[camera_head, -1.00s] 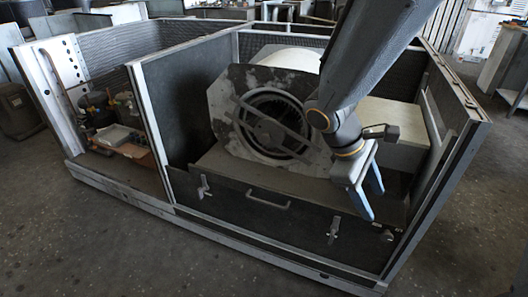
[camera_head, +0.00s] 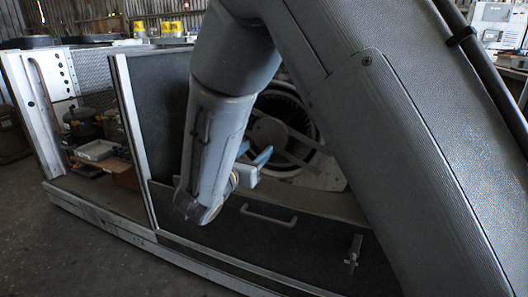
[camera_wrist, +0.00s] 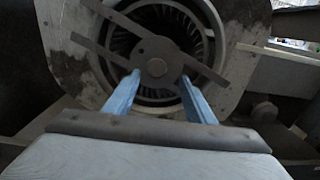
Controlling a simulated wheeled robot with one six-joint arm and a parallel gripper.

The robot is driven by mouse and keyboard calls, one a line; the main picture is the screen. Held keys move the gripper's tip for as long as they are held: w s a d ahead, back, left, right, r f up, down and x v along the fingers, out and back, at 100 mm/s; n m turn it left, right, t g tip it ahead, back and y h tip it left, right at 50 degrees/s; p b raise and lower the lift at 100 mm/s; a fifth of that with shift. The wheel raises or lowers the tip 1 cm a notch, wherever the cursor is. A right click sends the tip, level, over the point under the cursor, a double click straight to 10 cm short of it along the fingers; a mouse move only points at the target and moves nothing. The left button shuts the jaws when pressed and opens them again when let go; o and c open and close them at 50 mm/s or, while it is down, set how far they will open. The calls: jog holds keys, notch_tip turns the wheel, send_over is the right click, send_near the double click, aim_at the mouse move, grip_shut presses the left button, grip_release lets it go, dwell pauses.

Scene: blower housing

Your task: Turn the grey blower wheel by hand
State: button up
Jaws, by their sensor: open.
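The blower wheel (camera_wrist: 202,32) sits inside the round inlet of the housing plate (camera_wrist: 238,15). It shows as a ring of vanes behind a dark hub plate (camera_wrist: 157,66) and crossing flat support bars. In the head view the wheel (camera_head: 283,104) is partly hidden by my arm. My gripper (camera_wrist: 161,80) is open, with two blue fingers pointing toward the inlet, either side of the hub's lower part in the picture. No object shows between the fingers, and I cannot tell whether they touch anything. In the head view my gripper (camera_head: 258,160) is in front of the housing.
A low front panel with a handle (camera_head: 269,213) and a latch (camera_head: 353,252) stands below the housing. A dark partition (camera_head: 165,100) is on the left. A side bay holds a white tray (camera_head: 97,150). Open floor (camera_head: 30,230) lies at the front left.

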aim_at(265, 139)
jog(key=x, duration=0.2)
jog(key=b+x, duration=0.1)
jog(key=x, duration=0.2)
jog(key=b+x, duration=0.1)
jog(key=x, duration=0.1)
jog(key=shift+w+a, duration=0.2)
jog(key=shift+w, duration=0.25)
